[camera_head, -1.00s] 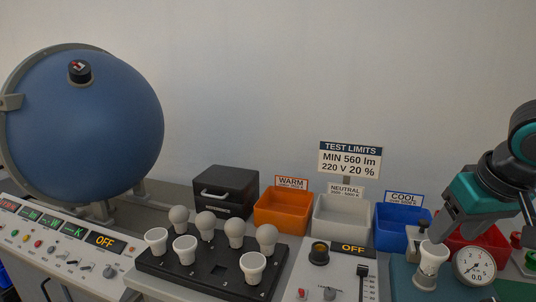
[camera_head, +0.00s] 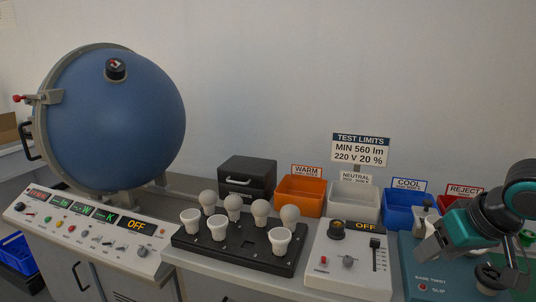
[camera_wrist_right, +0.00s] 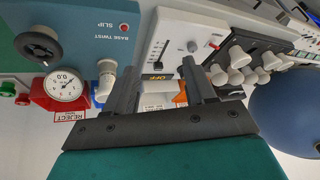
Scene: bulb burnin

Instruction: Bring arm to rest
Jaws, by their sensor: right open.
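My right gripper (camera_head: 432,242) is at the right of the head view, above the teal base-twist tester (camera_head: 425,270). Its two dark fingers are spread, and the gap between them (camera_wrist_right: 160,85) looks empty in the right wrist view. A white bulb-like piece (camera_wrist_right: 106,78) stands at the tester beside one finger, outside the gap. I cannot tell whether it touches the finger. A round dial gauge (camera_wrist_right: 65,86) shows in the wrist view; my arm hides it in the head view. My left gripper is not in view.
A black tray (camera_head: 222,249) holds several white and grey bulbs. Orange (camera_head: 300,195), grey (camera_head: 352,205) and blue (camera_head: 400,213) bins stand behind. A console with a slider (camera_head: 375,252) lies left of the gripper. A large blue sphere (camera_head: 115,125) stands at left.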

